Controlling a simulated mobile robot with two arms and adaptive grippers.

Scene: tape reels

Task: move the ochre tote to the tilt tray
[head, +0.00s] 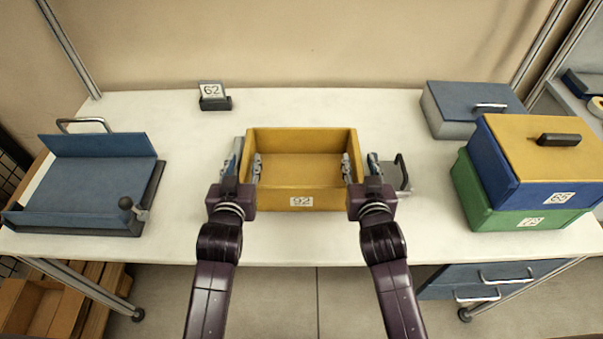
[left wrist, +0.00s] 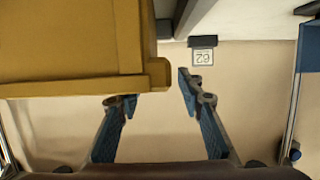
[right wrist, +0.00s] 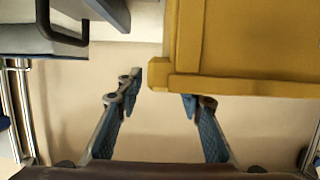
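The ochre tote (head: 301,200) stands upright and empty on the middle of the white table, with a "92" label on its front. My left gripper (head: 247,164) is open at its left wall, one finger inside and one outside. My right gripper (head: 360,165) is open at the right wall in the same way. The left wrist view (left wrist: 155,75) and right wrist view (right wrist: 185,82) show the tote's wall end near spread fingers, one finger partly hidden behind it. The blue tray (head: 80,195) with raised back panel and black knob, apparently the tilt tray, is empty at the left.
A "62" sign (head: 211,96) stands at the back. A blue-lidded grey box (head: 455,123) is back right. A blue box with ochre lid (head: 500,180) sits on a green box (head: 475,205) at right. A black handle (head: 402,172) is right of the tote. Table between tray and tote is clear.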

